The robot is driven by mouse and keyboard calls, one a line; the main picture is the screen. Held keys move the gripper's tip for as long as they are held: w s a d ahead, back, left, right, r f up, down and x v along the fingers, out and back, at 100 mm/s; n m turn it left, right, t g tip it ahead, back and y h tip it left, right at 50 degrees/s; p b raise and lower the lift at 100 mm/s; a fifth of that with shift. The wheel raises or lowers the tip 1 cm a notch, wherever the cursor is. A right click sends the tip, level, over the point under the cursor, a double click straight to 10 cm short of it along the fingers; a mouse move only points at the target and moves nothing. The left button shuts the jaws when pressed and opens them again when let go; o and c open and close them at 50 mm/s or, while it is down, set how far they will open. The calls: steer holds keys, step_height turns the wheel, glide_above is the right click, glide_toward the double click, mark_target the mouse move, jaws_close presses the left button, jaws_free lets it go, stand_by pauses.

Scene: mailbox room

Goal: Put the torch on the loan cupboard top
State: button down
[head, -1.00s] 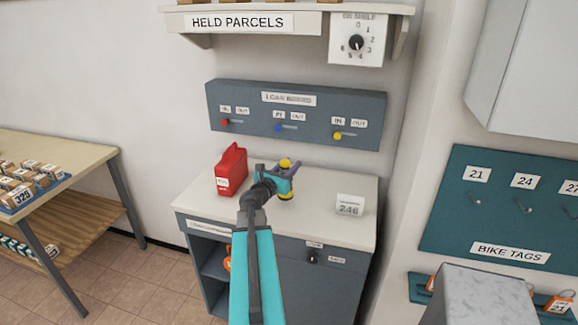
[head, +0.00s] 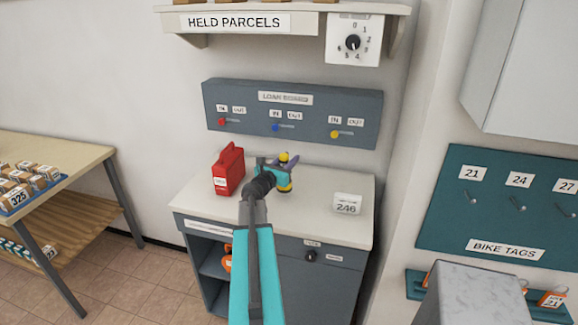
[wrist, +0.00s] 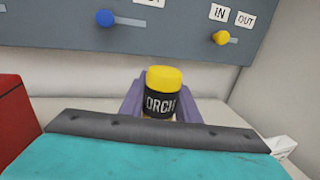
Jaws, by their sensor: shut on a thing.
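The torch (wrist: 160,98) is a black cylinder with a yellow cap and a label reading "ORCH" in the wrist view, upright between the fingers. In the head view the yellow ends of the torch (head: 284,157) show above and below my gripper (head: 278,170). My gripper is shut on it, over the cupboard top. The loan cupboard (head: 318,222) has a pale top and grey body. I cannot tell if the torch's base touches the top.
A red can (head: 228,170) stands on the top, left of my gripper. The loan board (head: 292,115) is on the wall behind, with red, blue and yellow sliders. The front right of the top is clear.

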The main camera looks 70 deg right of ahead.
step_height(320, 180, down, 4)
steer(key=shift+w+r+b, duration=0.1)
steer(key=shift+r+b, duration=0.15)
steer(key=shift+b, duration=0.2)
steer(key=shift+f, duration=0.2)
steer(key=c, duration=1.3)
jaws_free()
steer(key=shift+c, duration=0.2)
steer(key=shift+a+r, duration=0.1)
steer(key=shift+r, duration=0.1)
steer(key=shift+a+f+b, duration=0.1)
steer(key=shift+a+b, duration=0.3)
steer(key=shift+a, duration=0.3)
steer(key=w+a+b, duration=0.1)
steer(key=a+b, duration=0.3)
steer(key=a, duration=0.6)
steer(key=shift+w+a, duration=0.2)
steer(key=shift+w, duration=0.2)
